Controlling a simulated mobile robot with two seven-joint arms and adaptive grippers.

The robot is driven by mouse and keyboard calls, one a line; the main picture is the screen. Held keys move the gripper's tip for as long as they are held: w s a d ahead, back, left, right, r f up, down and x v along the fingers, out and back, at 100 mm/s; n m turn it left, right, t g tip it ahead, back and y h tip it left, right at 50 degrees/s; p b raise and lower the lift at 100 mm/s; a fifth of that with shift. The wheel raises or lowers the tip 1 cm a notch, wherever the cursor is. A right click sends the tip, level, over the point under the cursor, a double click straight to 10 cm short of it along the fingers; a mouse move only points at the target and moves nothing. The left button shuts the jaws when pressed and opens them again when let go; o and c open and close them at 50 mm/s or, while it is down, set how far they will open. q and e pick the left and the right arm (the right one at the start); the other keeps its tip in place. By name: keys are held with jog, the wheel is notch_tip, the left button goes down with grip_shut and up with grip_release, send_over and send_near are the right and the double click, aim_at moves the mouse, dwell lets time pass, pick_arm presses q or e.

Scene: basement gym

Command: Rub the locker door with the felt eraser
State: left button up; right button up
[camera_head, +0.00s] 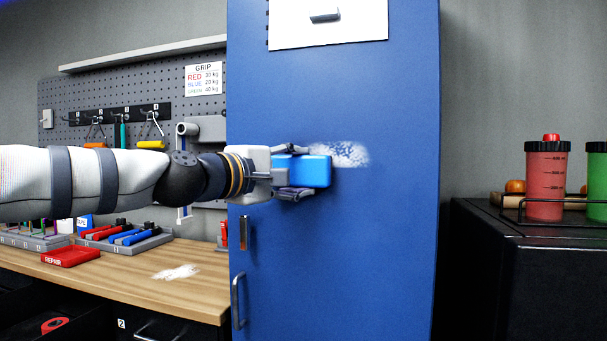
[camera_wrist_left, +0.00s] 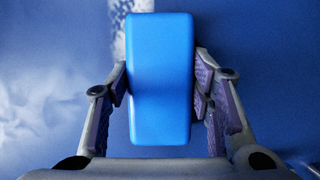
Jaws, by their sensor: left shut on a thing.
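The blue locker door (camera_head: 340,240) stands upright in the middle of the head view. A white chalky smudge (camera_head: 345,154) is on its upper part; part of the smudge also shows at the top of the left wrist view (camera_wrist_left: 119,25). My left gripper (camera_head: 296,172) is shut on the light blue felt eraser (camera_head: 318,172), with a finger on each side. The eraser (camera_wrist_left: 161,80) is in front of the door, just below and left of the smudge's right end, and hides part of it. I cannot tell whether it touches the door. My right gripper is not in view.
A wooden bench (camera_head: 135,282) with a white patch (camera_head: 176,272), a red tray (camera_head: 70,256) and grip tools is at left. The door has a handle (camera_head: 237,302). A black cabinet (camera_head: 535,270) bearing a red shaker (camera_head: 547,185) stands at right.

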aim_at(319, 164)
pick_arm(q)
jog(key=shift+s+r, duration=0.1)
jog(key=shift+r, duration=0.75)
jog(key=shift+d+f, duration=0.1)
jog(key=shift+d, duration=0.25)
jog(key=d, duration=0.1)
jog(key=s+d+p, duration=0.1)
jog(key=shift+d, duration=0.7)
jog(key=d, duration=0.1)
jog(key=s+d, duration=0.1)
jog(key=d, duration=0.1)
jog(key=shift+s+d+p, duration=0.15)
jog(key=shift+p, duration=0.15)
jog(key=shift+s+d, duration=0.3)
jog(key=shift+d, duration=0.75)
jog(key=shift+s+d, duration=0.25)
jog(key=shift+d, duration=0.8)
jog(key=shift+f, duration=0.1)
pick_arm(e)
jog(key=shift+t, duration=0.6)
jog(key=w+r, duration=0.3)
pick_arm(q)
jog(key=shift+s, duration=0.1)
